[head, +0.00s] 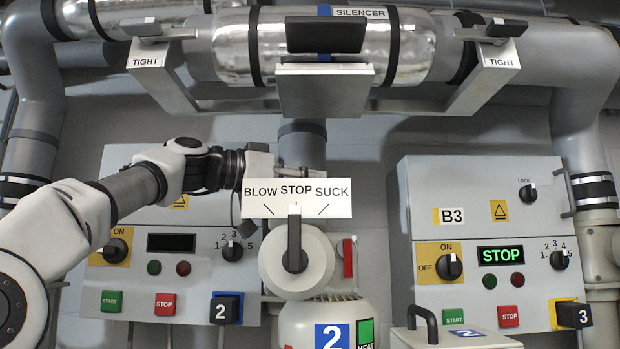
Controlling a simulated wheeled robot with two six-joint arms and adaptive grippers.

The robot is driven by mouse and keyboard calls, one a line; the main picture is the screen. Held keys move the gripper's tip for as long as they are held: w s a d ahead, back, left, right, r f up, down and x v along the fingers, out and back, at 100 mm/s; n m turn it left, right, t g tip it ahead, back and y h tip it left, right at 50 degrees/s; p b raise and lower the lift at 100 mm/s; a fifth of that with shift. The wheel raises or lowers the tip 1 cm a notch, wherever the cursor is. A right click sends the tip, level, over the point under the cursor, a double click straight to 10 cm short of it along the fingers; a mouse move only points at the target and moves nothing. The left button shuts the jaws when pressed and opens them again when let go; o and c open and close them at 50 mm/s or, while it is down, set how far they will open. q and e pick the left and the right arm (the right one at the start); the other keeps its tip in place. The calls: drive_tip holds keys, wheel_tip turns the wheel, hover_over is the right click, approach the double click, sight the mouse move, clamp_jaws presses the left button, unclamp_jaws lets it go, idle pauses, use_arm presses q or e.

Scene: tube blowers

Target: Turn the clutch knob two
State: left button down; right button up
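A large round grey knob (294,262) with a dark handle sits on the blower unit marked 2 (295,325). Its handle is upright and points at STOP on the white BLOW STOP SUCK sign (297,198). No label in view reads "clutch", so I cannot tell for certain that this is clutch knob two. My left arm comes in from the left, and my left gripper (285,172) is just above and partly behind the sign, above the knob and apart from it. Its fingers are mostly hidden, so its opening does not show. My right gripper is not in view.
The left control panel (130,270) has a dark display, a selector knob (232,250) and a plug marked 2 (226,308). Panel B3 (430,195) on the right shows STOP in green. The silencer pipe (330,45) and TIGHT brackets hang above. A grey handled box (455,338) stands front right.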

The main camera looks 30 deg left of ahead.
use_arm(q)
drive_tip(key=shift+f+n+t+y+b, duration=0.35)
drive_tip(key=shift+n+t+y+b, duration=0.35)
drive_tip(key=shift+y+b, duration=0.65)
drive_tip(key=shift+w+a+r+n+t+y+b, duration=0.15)
drive_tip(key=shift+r+n+t+y+b, duration=0.15)
drive_tip(key=shift+n+y+b, duration=0.4)
drive_tip(key=shift+a+r, duration=0.1)
drive_tip(key=shift+r, duration=0.05)
drive_tip(key=c, duration=1.1)
unclamp_jaws()
